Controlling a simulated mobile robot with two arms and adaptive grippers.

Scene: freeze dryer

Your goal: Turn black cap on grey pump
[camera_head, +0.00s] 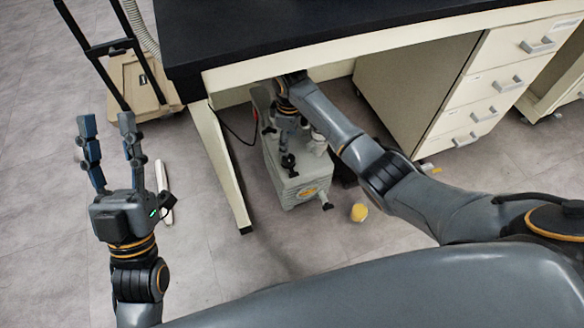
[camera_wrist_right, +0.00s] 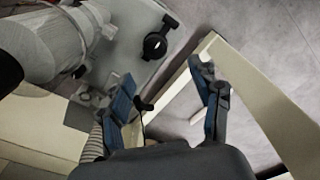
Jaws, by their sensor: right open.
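The grey pump (camera_head: 306,187) stands on the floor under the bench. A black cap (camera_head: 288,161) sits on its top face. In the right wrist view the black cap (camera_wrist_right: 155,46) shows as a dark ring with a tab on the pump's light grey top (camera_wrist_right: 125,42). My right gripper (camera_head: 288,128) is above the pump, partly hidden by its own arm. In its wrist view the right gripper (camera_wrist_right: 165,76) has its fingers spread, apart from the cap, with nothing between them. My left gripper (camera_head: 106,119) is open and empty, left of the bench.
The black benchtop (camera_head: 330,22) overhangs the pump. A cream bench leg (camera_head: 224,165) stands just left of it, and a drawer cabinet (camera_head: 484,100) to the right. A wheeled cart (camera_head: 140,85) stands at the back left.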

